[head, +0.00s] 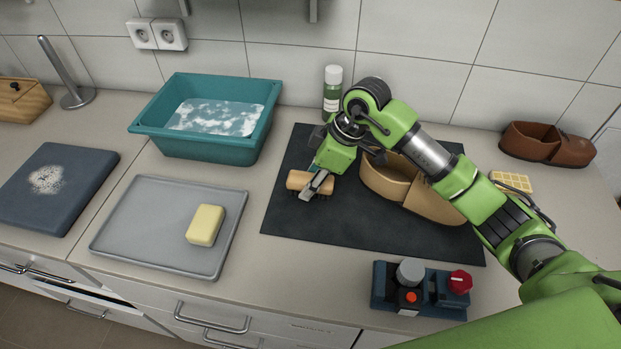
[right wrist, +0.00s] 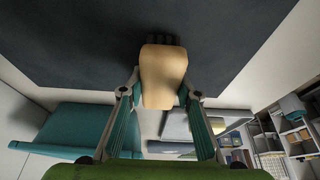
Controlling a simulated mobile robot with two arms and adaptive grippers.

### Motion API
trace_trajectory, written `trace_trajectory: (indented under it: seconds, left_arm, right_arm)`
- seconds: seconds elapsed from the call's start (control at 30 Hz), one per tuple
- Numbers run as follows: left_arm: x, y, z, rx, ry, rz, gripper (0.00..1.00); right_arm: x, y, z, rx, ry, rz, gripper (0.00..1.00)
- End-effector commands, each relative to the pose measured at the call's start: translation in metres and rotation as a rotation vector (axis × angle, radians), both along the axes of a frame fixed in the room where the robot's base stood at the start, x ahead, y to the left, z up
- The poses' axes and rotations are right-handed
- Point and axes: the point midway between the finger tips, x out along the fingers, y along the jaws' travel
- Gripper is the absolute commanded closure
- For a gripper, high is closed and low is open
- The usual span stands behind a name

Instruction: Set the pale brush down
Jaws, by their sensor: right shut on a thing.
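The pale brush (head: 304,181) is a small tan wooden block with dark bristles. My right gripper (head: 318,184) is shut on it, over the left part of the dark mat (head: 291,217). The bristles face down toward the mat; I cannot tell whether they touch it. In the right wrist view the brush (right wrist: 163,72) sits between the two fingers of the right gripper (right wrist: 162,93), with the dark mat (right wrist: 75,45) behind it. My left gripper is not in view.
A tan shoe (head: 395,185) stands on the mat, partly behind my arm. A green-labelled bottle (head: 332,88) and a teal basin (head: 198,144) are behind and left. A grey tray (head: 135,235) holds a yellow block (head: 205,225). The mat's front left is bare.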

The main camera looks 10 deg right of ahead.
Motion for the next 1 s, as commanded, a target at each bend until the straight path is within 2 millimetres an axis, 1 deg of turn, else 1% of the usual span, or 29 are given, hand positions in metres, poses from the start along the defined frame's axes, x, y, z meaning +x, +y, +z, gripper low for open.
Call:
trace_trajectory:
  seconds: [0.03, 0.4, 0.43, 0.47, 0.5, 0.8, 0.93, 1.0]
  left_arm:
    - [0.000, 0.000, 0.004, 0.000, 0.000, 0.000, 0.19]
    - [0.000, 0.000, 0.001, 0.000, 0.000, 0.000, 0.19]
    - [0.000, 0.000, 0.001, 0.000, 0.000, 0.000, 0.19]
    - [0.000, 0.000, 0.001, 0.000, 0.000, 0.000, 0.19]
    - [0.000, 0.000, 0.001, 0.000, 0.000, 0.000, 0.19]
    - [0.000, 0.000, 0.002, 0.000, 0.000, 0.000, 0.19]
    - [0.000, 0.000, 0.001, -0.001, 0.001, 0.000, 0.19]
    - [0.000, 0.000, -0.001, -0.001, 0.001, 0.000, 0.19]
  right_arm:
    - [0.000, 0.000, -0.002, 0.002, 0.000, -0.001, 0.92]
    - [0.000, 0.000, -0.009, 0.001, -0.002, 0.001, 0.92]
    - [0.000, 0.000, -0.008, 0.000, -0.002, 0.001, 0.62]
    - [0.000, 0.000, -0.008, 0.000, -0.002, 0.001, 0.54]
    - [0.000, 0.000, -0.008, 0.000, -0.002, 0.001, 0.53]
    - [0.000, 0.000, -0.007, 0.001, -0.003, 0.000, 0.53]
    - [0.001, -0.002, 0.001, 0.002, -0.005, -0.001, 0.53]
    - [-0.001, -0.007, 0.010, 0.000, -0.006, -0.001, 0.53]
